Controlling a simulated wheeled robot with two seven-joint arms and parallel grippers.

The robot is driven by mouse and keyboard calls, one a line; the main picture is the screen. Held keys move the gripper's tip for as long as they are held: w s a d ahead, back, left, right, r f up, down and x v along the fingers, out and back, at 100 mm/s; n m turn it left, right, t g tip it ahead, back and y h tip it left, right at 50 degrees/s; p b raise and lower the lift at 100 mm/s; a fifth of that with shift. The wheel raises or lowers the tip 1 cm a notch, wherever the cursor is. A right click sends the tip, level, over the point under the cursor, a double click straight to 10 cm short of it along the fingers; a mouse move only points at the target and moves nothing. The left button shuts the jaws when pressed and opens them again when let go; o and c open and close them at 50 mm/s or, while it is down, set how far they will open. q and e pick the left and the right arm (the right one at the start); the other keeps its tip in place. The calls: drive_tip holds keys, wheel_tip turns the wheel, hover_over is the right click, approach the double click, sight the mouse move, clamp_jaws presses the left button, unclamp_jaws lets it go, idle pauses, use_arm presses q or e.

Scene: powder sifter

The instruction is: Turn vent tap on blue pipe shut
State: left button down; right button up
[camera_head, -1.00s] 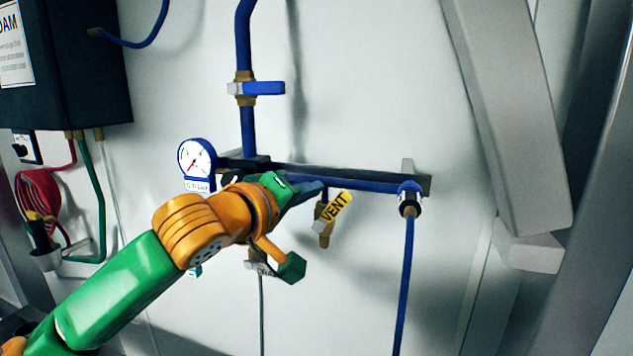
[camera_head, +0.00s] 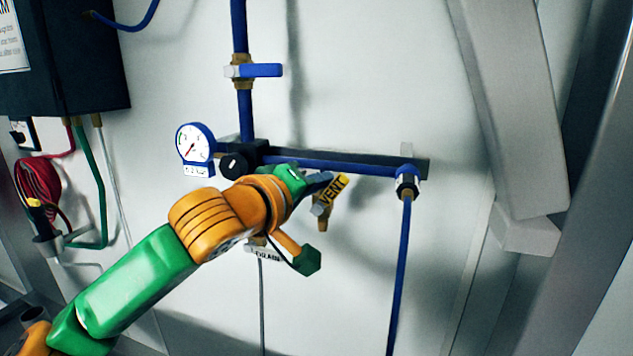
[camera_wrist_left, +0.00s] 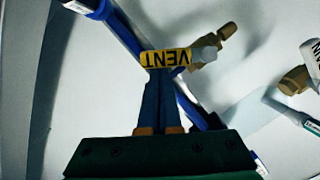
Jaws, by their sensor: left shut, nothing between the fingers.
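The vent tap has a yellow lever marked VENT (camera_head: 334,190), tilted up to the right, on a brass body (camera_head: 322,223) under the horizontal blue pipe (camera_head: 345,166). The lever also shows in the left wrist view (camera_wrist_left: 166,59), with its brass body (camera_wrist_left: 212,50) to the right. My left gripper (camera_head: 324,180) is shut and empty, its fingertips at the lever's upper left side. In the left wrist view the closed fingers (camera_wrist_left: 164,78) reach up to the lever's edge; whether they touch it I cannot tell. My right gripper is out of view.
A pressure gauge (camera_head: 195,142) and a black knob (camera_head: 234,165) sit left of the wrist. A blue-handled valve (camera_head: 262,70) is on the vertical pipe above. A blue hose (camera_head: 400,265) hangs at the right. A second labelled tap (camera_wrist_left: 296,80) shows in the left wrist view.

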sight(337, 194)
use_arm(q)
drive_tip(key=shift+d+f, duration=0.1)
drive_tip(key=shift+d, duration=0.05)
drive_tip(key=shift+s+d+f+b, duration=0.25)
drive_tip(key=shift+d+f+b, duration=0.15)
drive_tip(key=shift+d+b, duration=0.25)
drive_tip(key=shift+s+d+f+b, duration=0.25)
drive_tip(key=shift+d+f+b, duration=0.1)
drive_tip(key=shift+d+b, duration=0.3)
drive_tip(key=shift+s+d+f+b, duration=0.2)
drive_tip(key=shift+d+f+b, duration=0.4)
drive_tip(key=shift+f+b, duration=0.25)
drive_tip(key=shift+d+f, duration=0.1)
drive_tip(key=shift+d, duration=0.1)
